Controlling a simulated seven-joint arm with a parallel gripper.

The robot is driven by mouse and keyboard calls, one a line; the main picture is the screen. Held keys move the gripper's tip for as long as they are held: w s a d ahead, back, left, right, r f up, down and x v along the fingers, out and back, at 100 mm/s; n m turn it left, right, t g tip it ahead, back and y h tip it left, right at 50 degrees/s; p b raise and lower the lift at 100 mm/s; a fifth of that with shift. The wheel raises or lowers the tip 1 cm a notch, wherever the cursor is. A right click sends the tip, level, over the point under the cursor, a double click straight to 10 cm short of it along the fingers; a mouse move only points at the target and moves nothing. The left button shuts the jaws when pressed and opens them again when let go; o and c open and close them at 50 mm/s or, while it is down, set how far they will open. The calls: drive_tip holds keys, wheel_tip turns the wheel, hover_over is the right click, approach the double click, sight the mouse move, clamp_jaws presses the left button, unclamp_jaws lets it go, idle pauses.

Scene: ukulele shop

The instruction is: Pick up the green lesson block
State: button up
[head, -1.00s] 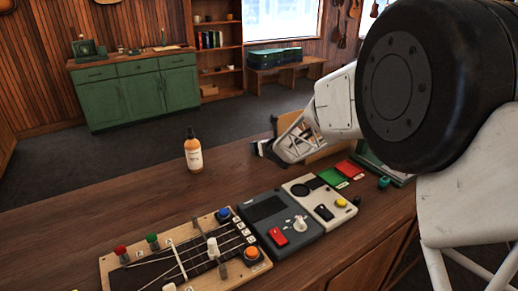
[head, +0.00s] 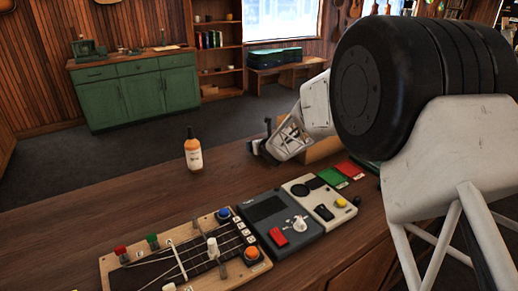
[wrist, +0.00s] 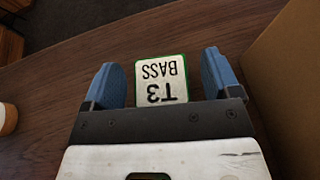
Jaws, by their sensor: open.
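A block with a white top, green edges and the label "T3 BASS" (wrist: 161,80) lies on the wooden counter in the wrist view, its print upside down. My gripper (wrist: 163,74) is open, with one blue finger pad to the left of the block and one to the right. Gaps show between the pads and the block. In the head view my gripper (head: 262,146) is low over the far part of the counter, right of the bottle, and the block cannot be made out there.
An amber bottle (head: 193,151) stands left of my gripper. A cardboard box (wrist: 288,85) is close on the right. Green (head: 331,177) and red (head: 350,169) pads, a grey control box (head: 278,225) and a stringed board (head: 186,252) lie nearer. The counter's left part is clear.

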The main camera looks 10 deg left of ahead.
drive_tip(key=c, duration=1)
drive_tip(key=shift+r, duration=0.1)
drive_tip(key=shift+r, duration=0.45)
wheel_tip(320, 180, up, 3)
drive_tip(key=shift+s+f, duration=0.1)
drive_tip(key=shift+f, duration=0.05)
drive_tip(key=shift+s+d+r, duration=0.2)
drive_tip(key=shift+s+d, duration=0.9)
drive_tip(key=shift+s, duration=1.3)
drive_tip(key=shift+s+d+r, duration=0.2)
drive_tip(key=shift+s+d, duration=0.9)
drive_tip(key=shift+s, duration=1.3)
drive_tip(key=shift+s+d+r, duration=0.2)
drive_tip(key=shift+s+d, duration=0.9)
drive_tip(key=shift+s, duration=1.3)
